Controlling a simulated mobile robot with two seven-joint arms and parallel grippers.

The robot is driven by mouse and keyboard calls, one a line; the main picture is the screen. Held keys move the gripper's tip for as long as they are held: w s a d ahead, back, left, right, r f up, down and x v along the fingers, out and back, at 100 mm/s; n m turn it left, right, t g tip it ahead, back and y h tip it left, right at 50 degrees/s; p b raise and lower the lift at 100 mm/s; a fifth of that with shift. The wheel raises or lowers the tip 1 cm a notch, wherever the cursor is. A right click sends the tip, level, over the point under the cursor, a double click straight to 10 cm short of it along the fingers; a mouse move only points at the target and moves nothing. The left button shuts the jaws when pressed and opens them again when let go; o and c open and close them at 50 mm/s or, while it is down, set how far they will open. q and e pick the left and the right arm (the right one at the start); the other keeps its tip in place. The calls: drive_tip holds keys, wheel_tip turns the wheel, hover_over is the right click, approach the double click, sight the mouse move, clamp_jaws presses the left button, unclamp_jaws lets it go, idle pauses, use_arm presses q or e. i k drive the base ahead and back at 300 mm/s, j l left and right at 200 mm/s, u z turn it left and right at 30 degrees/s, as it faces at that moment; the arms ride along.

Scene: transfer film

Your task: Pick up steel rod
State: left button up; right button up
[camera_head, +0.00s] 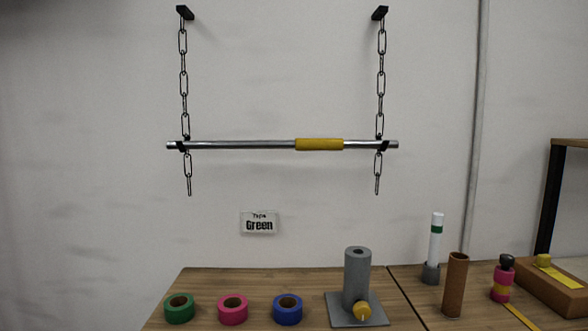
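The steel rod (235,145) hangs level against the wall in the head view, held near both ends by two black chains. A yellow sleeve (319,144) is around it right of the middle. The left chain (184,90) and the right chain (381,90) hang from black wall brackets, and their loose ends dangle below the rod. Neither of my grippers shows in this view.
On the wooden table (235,282) are a green tape roll (179,308), a pink one (233,310), a blue one (288,309), a grey cylinder stand (356,280), a brown tube (454,285) and a white tube (436,240).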

sight(299, 145)
drive_tip(key=i+j, duration=0.25)
drive_tip(key=i, duration=0.2)
drive_tip(key=i+j, duration=0.3)
drive_tip(key=i+l+z, duration=0.05)
drive_tip(key=i, duration=0.05)
